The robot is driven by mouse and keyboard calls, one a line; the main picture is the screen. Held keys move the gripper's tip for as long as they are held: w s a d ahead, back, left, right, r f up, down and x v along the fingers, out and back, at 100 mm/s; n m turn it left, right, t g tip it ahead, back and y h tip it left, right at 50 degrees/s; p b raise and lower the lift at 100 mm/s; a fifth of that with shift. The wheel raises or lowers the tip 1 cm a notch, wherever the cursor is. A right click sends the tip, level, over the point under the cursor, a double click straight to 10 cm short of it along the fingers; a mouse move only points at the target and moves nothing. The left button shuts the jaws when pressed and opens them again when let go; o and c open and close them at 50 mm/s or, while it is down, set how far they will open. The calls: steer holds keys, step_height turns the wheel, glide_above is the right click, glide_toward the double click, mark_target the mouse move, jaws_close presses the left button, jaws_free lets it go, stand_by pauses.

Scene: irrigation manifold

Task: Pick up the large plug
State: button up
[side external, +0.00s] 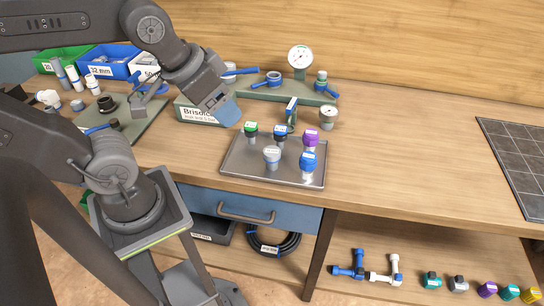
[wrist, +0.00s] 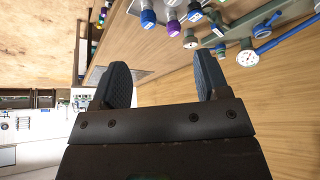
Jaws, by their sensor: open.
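Several capped plugs stand upright on a metal tray (side external: 235,166) in the side view: a green-topped one (side external: 251,130), a dark blue-topped one (side external: 280,133), a purple one (side external: 310,139), a pale grey one (side external: 272,157) and a blue one (side external: 308,162). The blue and purple ones look bulkiest, but their labels are too small to read, so I cannot tell which is the large plug. My gripper (side external: 226,108) is above the bench, up and left of the tray, apart from the plugs. In the wrist view my gripper (wrist: 164,78) has its fingers apart with nothing between them.
A green manifold with a gauge (side external: 300,56) and blue valves stands behind the tray. A labelled box (side external: 196,114) stands near my gripper. Blue and green bins (side external: 110,62) are at the back left. The bench between tray and dark grid mat (side external: 520,160) is clear.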

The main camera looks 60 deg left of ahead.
steer(key=shift+o, duration=0.5)
steer(key=n+g, duration=0.6)
steer(key=n, duration=1)
glide_above(272, 151)
step_height(272, 151, down, 9)
step_height(272, 151, down, 14)
steer(key=shift+r, duration=0.2)
steer(key=shift+c, duration=0.4)
steer(key=c, duration=0.9)
